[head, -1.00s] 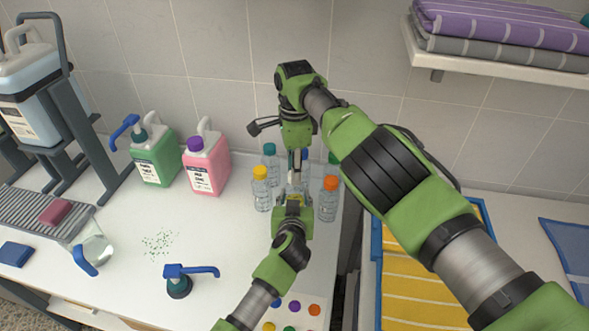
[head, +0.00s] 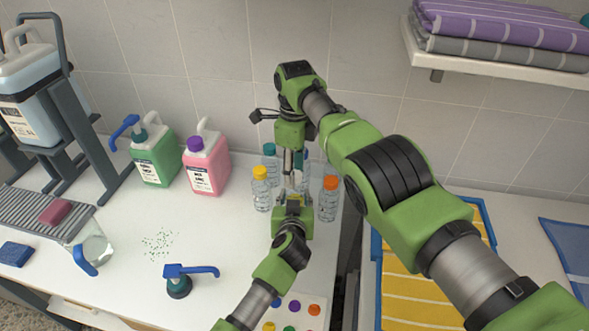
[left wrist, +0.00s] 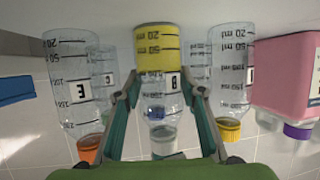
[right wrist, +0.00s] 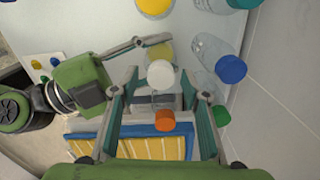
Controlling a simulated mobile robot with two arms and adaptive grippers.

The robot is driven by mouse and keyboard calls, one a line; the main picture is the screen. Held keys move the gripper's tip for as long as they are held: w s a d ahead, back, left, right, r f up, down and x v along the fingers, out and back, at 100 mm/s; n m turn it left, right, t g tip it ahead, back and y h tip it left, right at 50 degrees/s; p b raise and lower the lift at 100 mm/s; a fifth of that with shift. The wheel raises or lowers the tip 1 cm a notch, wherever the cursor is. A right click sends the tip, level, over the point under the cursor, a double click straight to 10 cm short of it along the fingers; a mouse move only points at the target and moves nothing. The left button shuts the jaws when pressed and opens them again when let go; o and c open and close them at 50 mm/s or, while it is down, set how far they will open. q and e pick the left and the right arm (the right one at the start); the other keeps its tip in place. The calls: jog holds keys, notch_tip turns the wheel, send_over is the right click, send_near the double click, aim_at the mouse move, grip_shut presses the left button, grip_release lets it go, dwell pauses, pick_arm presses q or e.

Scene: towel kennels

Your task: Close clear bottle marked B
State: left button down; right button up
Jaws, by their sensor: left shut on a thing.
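Clear bottle B (left wrist: 173,88), with yellow liquid, shows upside down in the left wrist view. My left gripper (left wrist: 159,78) is shut on its sides; in the head view this gripper (head: 293,200) reaches in from the front. In the right wrist view a round white cap (right wrist: 160,76) sits at the bottle's mouth; I cannot tell whether it is screwed tight. My right gripper (right wrist: 160,72) points down from above, its fingers apart on both sides of the white cap, not visibly touching it. In the head view the right gripper (head: 289,167) partly hides bottle B.
Close around stand bottle E with an orange cap (head: 330,183), a yellow-capped bottle (head: 261,190), a teal-capped bottle (head: 270,160) and a blue-capped bottle (right wrist: 230,69). Green (head: 154,158) and pink (head: 207,165) jugs stand to the left.

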jog(key=shift+r, duration=2.25)
jog(key=shift+c, duration=0.4)
